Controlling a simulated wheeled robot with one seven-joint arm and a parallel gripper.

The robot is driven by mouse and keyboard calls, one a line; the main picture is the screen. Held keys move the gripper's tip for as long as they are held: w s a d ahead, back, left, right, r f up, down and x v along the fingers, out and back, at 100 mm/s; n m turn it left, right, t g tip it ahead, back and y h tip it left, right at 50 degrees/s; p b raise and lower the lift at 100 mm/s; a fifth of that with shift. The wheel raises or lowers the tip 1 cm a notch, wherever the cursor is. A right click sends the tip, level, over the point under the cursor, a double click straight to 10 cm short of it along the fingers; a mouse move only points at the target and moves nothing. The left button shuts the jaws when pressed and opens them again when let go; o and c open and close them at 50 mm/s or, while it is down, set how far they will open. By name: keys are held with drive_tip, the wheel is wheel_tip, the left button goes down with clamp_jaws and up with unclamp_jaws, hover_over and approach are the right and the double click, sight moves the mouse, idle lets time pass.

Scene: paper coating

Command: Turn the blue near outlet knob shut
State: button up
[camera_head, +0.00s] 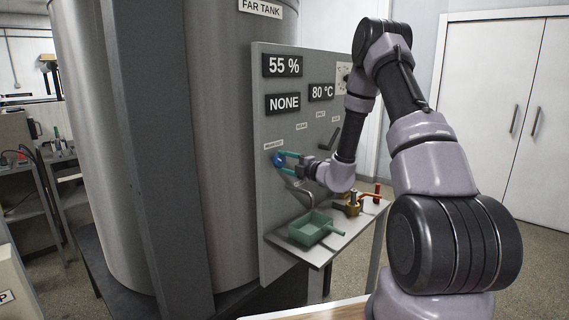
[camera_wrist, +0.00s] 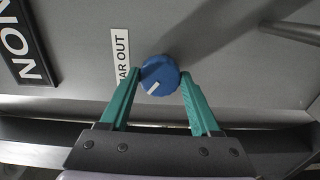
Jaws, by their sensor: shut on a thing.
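The blue knob (camera_head: 277,160) sits on the left part of the grey panel in the head view. In the wrist view the round knob (camera_wrist: 160,72) shows a white mark pointing to the lower left. A label (camera_wrist: 121,62) beside it reads "AR OUT", with its start cut off or hidden. My gripper (camera_head: 283,160) reaches the knob from the right, with its teal fingers on either side of it. In the wrist view my gripper (camera_wrist: 161,76) has one fingertip against each side of the knob and is shut on it.
The grey panel (camera_head: 270,215) carries displays reading "55 %", "NONE" and "80 °C". Below, a shelf (camera_head: 318,252) holds a green tray (camera_head: 309,230) with a handle, a brass-coloured fitting (camera_head: 350,205) and a red-topped item (camera_head: 377,192). A large tank (camera_head: 220,130) stands left.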

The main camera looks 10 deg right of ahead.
drive_tip(key=m, duration=0.5)
drive_tip(key=shift+s+f+m, duration=0.1)
drive_tip(key=shift+f+m, duration=0.05)
drive_tip(key=shift+m, duration=0.25)
drive_tip(key=m, duration=0.5)
idle(0.4)
drive_tip(key=o, duration=1.4)
drive_tip(key=v, duration=1)
drive_tip(key=shift+s+d, duration=0.2)
drive_tip(key=shift+s, duration=0.1)
